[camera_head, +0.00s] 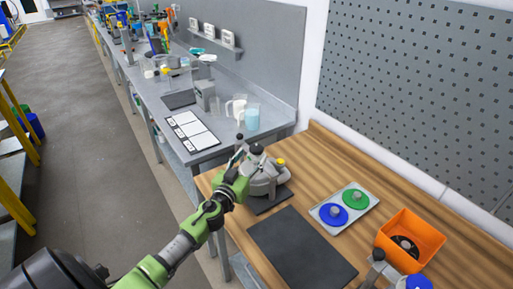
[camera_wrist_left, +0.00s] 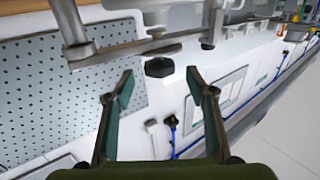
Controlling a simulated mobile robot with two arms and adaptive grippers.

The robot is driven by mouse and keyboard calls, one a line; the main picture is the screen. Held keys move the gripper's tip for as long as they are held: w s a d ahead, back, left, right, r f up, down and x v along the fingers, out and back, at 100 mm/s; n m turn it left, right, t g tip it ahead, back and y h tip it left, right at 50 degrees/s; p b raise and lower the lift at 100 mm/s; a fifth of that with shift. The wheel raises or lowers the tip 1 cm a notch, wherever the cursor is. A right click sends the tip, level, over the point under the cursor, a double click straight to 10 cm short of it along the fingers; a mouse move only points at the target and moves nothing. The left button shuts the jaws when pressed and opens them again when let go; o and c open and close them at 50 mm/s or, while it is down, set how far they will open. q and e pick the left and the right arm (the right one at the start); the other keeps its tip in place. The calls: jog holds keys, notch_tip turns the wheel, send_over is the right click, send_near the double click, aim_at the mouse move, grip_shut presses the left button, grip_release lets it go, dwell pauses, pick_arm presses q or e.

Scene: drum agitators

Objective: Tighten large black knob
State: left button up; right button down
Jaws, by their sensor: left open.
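A grey metal agitator device (camera_head: 265,176) stands on the wooden bench, with a black knob (camera_head: 256,149) on its top. My left gripper (camera_head: 238,158) is at the device's left side, close to that knob. In the left wrist view, a black faceted knob (camera_wrist_left: 159,67) sits just beyond and between the two fingertips of my left gripper (camera_wrist_left: 160,84). The fingers are spread, with nothing between them that I can see touching. Grey metal bars of the device (camera_wrist_left: 125,50) cross the top of that view.
A dark mat (camera_head: 302,248) lies in front of the device. To its right are a tray (camera_head: 368,207) with blue and green discs and an orange bin (camera_head: 412,237). A pegboard wall (camera_head: 420,85) stands behind. A grey bench (camera_head: 190,125) with beakers extends to the back left.

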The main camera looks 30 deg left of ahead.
aim_at(254, 153)
pick_arm(q)
jog(key=shift+w+a, duration=0.25)
jog(key=shift+w, duration=1.1)
jog(key=shift+w+a, duration=0.2)
jog(key=shift+w, duration=1.15)
jog(key=c, duration=1.1)
